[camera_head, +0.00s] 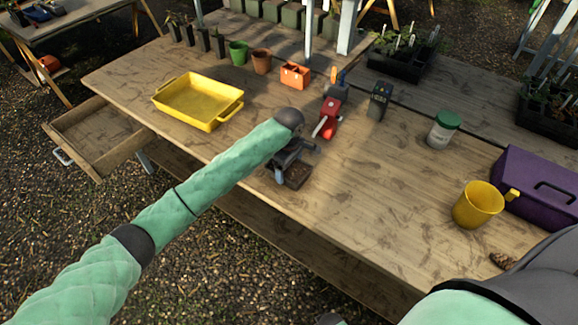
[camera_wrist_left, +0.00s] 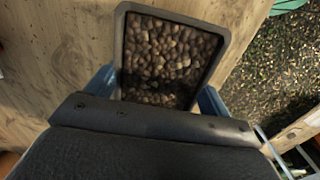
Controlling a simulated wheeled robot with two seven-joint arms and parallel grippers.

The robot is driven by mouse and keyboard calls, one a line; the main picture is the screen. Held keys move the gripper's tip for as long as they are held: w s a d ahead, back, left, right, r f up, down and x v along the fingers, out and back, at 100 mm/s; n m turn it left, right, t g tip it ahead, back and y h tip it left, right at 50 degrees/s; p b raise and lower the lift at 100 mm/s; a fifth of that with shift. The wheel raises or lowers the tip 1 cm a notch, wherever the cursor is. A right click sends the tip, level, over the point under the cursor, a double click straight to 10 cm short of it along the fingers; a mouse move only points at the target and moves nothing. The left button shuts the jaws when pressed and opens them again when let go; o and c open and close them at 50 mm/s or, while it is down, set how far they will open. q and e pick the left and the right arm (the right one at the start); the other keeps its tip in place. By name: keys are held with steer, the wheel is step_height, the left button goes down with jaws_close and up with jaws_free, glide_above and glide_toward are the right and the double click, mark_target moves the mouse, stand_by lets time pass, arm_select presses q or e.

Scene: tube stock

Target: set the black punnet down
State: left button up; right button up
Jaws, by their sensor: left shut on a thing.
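The black punnet (camera_wrist_left: 168,58) is filled with brown, rounded pieces and shows from above in the left wrist view. In the head view the punnet (camera_head: 297,175) is small and dark near the table's front edge. My left gripper (camera_head: 287,172) is shut on it, with one blue-grey finger on each side of the punnet in the left wrist view (camera_wrist_left: 158,92). I cannot tell whether the punnet's underside touches the table. My right gripper is not in view.
On the wooden table (camera_head: 360,215) stand a yellow tray (camera_head: 200,122), a red tool (camera_head: 328,118), an orange box (camera_head: 295,74), a green-lidded jar (camera_head: 442,130), a yellow cup (camera_head: 478,204) and a purple toolbox (camera_head: 538,190). A drawer (camera_head: 98,130) stands open at left. The table's middle right is clear.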

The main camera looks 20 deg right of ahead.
arm_select(q)
steer(key=o, duration=1.1)
steer(key=shift+f, duration=0.1)
steer(key=shift+c, duration=0.2)
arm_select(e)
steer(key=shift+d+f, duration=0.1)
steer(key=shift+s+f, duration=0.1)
arm_select(q)
step_height(320, 180, up, 12)
steer(key=b, duration=0.3)
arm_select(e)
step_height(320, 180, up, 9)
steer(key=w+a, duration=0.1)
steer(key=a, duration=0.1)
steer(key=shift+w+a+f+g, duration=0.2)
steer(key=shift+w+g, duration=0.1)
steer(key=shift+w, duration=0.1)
